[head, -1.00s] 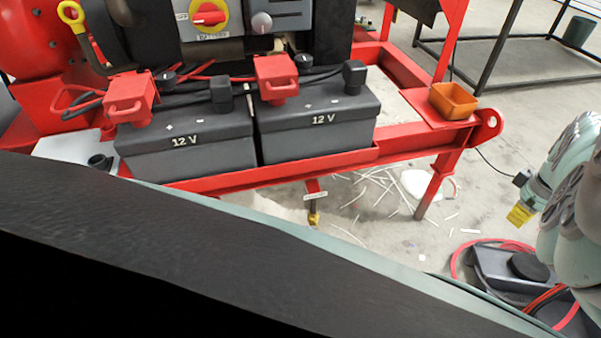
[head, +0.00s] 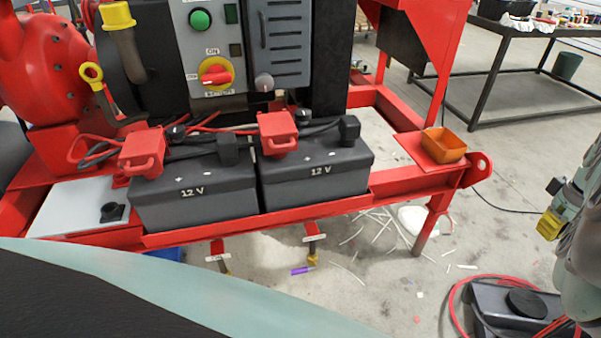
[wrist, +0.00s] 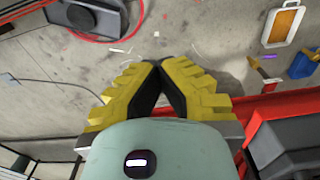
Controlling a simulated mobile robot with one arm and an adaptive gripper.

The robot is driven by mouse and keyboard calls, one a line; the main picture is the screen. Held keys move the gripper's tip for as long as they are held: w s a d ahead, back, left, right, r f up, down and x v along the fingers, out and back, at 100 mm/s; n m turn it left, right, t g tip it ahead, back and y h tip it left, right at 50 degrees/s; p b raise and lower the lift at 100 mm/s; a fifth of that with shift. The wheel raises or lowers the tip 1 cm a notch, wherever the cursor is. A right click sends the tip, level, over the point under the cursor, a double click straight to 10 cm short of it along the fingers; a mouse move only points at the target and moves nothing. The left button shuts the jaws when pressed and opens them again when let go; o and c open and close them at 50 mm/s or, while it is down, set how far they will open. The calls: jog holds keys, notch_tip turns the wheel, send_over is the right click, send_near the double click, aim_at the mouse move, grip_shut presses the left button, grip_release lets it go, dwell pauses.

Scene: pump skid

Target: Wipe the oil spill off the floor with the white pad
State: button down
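A white rounded thing (head: 412,218) lies on the floor behind the right leg of the red skid; I cannot tell whether it is the white pad. I cannot make out a clear oil spill on the floor in either view. My gripper (wrist: 156,64) has yellow fingers with dark inner pads; its tips meet and nothing shows between them. In the head view my gripper (head: 549,224) is at the right edge, above the floor and right of the skid, apart from the white thing.
The red skid frame (head: 300,215) carries two 12 V batteries (head: 195,190) and an orange bin (head: 443,145). White strips (head: 375,222) and a purple marker (head: 302,270) lie on the floor. A black device with red cable (head: 520,300) stands lower right. An orange-and-white case (wrist: 283,24) lies on the floor.

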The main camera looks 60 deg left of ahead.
jog(key=shift+m, duration=0.7)
jog(key=r, duration=0.2)
jog(key=d+r+p, duration=0.1)
jog(key=r+p, duration=0.1)
jog(key=r, duration=0.1)
jog(key=shift+w+d+r, duration=0.2)
jog(key=shift+w+r, duration=0.1)
jog(key=shift+d+r+p, duration=0.1)
jog(key=shift+r+p, duration=0.3)
